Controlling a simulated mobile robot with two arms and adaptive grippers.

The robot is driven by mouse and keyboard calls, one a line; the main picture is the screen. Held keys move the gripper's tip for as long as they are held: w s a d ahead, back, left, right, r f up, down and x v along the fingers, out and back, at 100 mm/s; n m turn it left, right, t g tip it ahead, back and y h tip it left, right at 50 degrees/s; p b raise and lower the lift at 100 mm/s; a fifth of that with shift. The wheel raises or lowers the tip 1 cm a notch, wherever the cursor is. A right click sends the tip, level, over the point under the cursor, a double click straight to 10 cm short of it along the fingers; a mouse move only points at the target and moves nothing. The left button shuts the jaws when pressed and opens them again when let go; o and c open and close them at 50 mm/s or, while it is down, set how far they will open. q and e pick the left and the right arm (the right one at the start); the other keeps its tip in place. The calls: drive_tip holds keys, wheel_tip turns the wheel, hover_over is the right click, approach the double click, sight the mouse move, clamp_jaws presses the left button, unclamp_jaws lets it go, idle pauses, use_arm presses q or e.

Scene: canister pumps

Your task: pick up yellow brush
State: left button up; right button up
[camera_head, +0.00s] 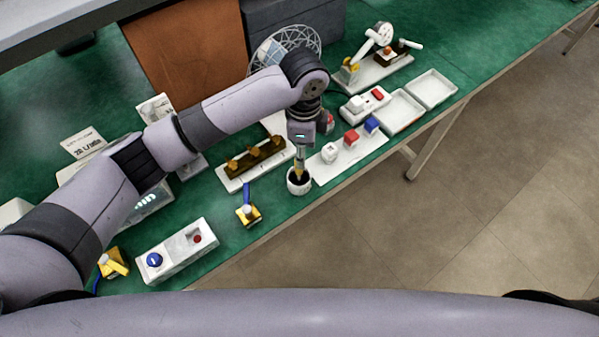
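A white cup (299,187) with a dark inside stands near the front edge of the green table. A small yellow piece (299,168), which looks like the yellow brush, stands up from its opening. My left gripper (300,159) points straight down over the cup, right at the top of the yellow piece. The fingers are small and seen nearly edge-on, so whether they are closed on it cannot be made out. The brush's lower end is hidden in the cup. My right gripper is not in view.
A brown rack on a white base (231,184) is left of the cup. A yellow part with a blue handle (248,212) and a white control box (176,252) lie nearer. Red and blue blocks (371,124) and white trays (432,88) are to the right. Open floor lies beyond the edge.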

sight(299, 173)
use_arm(q)
wheel_tip(299, 173, down, 2)
drive_tip(key=shift+a, duration=0.15)
drive_tip(key=f, duration=0.1)
drive_tip(key=f+p, duration=0.1)
drive_tip(key=f, duration=0.1)
drive_tip(key=f+p, duration=0.1)
drive_tip(key=shift+w+a+f, duration=0.15)
drive_tip(key=shift+a+f, duration=0.05)
drive_tip(key=shift+a, duration=0.1)
drive_tip(key=shift+f, duration=0.25)
drive_tip(key=c, duration=0.5)
clamp_jaws()
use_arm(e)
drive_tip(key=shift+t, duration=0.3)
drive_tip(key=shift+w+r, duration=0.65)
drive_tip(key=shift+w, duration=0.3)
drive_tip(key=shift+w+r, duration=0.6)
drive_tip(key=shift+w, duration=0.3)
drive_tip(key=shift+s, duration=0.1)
